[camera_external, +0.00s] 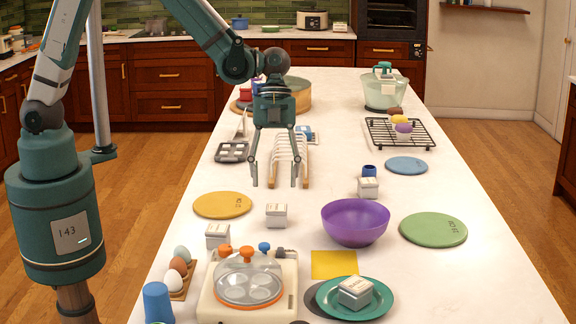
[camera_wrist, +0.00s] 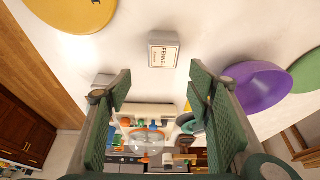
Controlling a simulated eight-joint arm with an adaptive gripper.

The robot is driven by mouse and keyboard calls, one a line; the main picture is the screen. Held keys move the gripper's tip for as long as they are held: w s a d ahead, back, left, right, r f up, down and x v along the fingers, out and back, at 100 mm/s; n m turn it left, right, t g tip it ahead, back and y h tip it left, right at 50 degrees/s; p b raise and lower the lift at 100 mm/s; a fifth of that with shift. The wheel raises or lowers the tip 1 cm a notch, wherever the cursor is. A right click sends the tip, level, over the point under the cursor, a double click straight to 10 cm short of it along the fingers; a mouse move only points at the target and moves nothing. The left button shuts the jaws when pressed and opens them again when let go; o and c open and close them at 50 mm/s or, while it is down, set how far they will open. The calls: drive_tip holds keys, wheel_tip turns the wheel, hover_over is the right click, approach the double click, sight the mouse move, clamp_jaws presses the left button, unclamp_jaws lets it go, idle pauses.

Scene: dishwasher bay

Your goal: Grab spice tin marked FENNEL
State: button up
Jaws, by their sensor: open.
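The spice tin marked FENNEL (camera_wrist: 163,50) is a small white box with its label readable in the wrist view. In the external view it matches the tin (camera_external: 276,215) standing on the white counter between the yellow disc and the purple bowl. My gripper (camera_external: 275,183) is open and empty, pointing down above and slightly behind that tin. In the wrist view the open fingers (camera_wrist: 157,88) are apart and the tin shows beyond their tips, not between them. Similar tins stand front left (camera_external: 217,237), behind the bowl (camera_external: 368,188) and on a teal plate (camera_external: 355,292).
A purple bowl (camera_external: 355,222) stands right of the tin and a yellow disc (camera_external: 222,205) lies to its left. A wooden-ended rack (camera_external: 303,160) is behind my gripper. An egg cooker (camera_external: 248,279) stands in front. Bare counter surrounds the tin.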

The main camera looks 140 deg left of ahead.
sight(277, 207)
drive_tip(key=shift+s+a+f, duration=0.25)
drive_tip(key=shift+a+f, duration=0.4)
drive_tip(key=shift+a, duration=0.1)
drive_tip(key=shift+f, duration=0.1)
drive_tip(key=shift+x, duration=1.2)
drive_tip(key=shift+d+f, duration=0.1)
drive_tip(key=shift+x, duration=2.45)
drive_tip(key=c, duration=1)
